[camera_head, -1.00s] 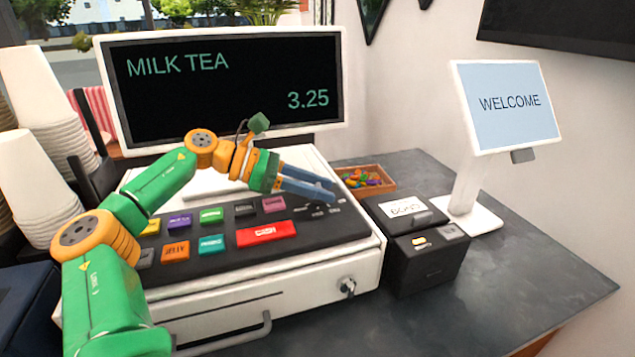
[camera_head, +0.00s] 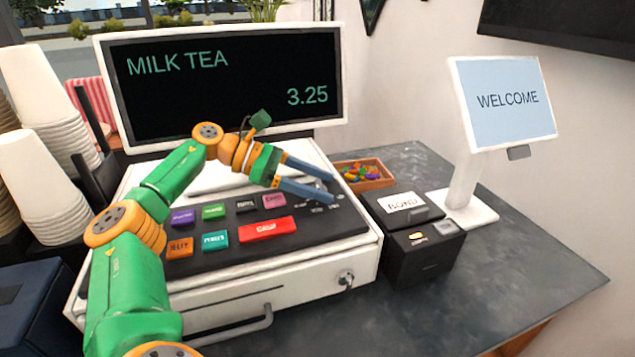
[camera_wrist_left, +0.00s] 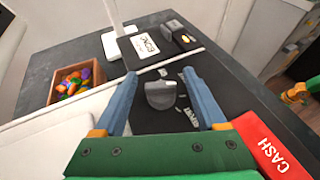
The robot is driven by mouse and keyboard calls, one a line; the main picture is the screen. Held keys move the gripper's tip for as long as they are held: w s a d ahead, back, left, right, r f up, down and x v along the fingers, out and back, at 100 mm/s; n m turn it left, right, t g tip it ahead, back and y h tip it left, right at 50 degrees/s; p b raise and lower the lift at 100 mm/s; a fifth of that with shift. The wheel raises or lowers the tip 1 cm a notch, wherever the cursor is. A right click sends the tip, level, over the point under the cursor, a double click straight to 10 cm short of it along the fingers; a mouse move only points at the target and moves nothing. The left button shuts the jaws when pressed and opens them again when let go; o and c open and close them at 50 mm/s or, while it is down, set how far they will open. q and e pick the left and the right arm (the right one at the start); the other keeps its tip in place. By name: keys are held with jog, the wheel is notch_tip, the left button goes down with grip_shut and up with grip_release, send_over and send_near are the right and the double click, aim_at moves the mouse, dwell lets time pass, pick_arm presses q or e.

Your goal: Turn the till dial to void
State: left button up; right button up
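The till dial is a small grey knob (camera_wrist_left: 160,95) on the black key panel, seen in the left wrist view. Short white labels surround it, too small or tilted to read surely. My left gripper (camera_head: 331,188) is open over the right end of the panel in the head view. In the left wrist view its two blue fingers (camera_wrist_left: 159,76) lie on either side of the knob, with a gap to each. I cannot tell how far above the panel the tips are. In the head view the fingers mostly hide the dial. My right gripper is not in view.
The red CASH key (camera_head: 266,229) and several coloured keys are left of the dial. A wooden tray of colourful pieces (camera_head: 363,174), a black box with a white label (camera_head: 417,235) and the WELCOME screen (camera_head: 505,100) stand to the right. The front right counter is clear.

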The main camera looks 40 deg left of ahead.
aim_at(319, 182)
pick_arm(q)
notch_tip(319, 182, up, 4)
jog(key=shift+w+f+p, duration=0.1)
jog(key=shift+f+p, duration=0.05)
jog(key=shift+p, duration=0.55)
jog(key=shift+s+d+r+b, duration=0.4)
jog(key=shift+s+d+b, duration=0.25)
jog(key=shift+b, duration=0.4)
jog(key=s+d+r+b, duration=0.2)
jog(key=s+d+r, duration=0.5)
jog(key=s+r, duration=0.1)
jog(key=shift+s+d+r+b, duration=0.25)
jog(key=shift+s+d+b, duration=0.15)
jog(key=shift+s, duration=0.4)
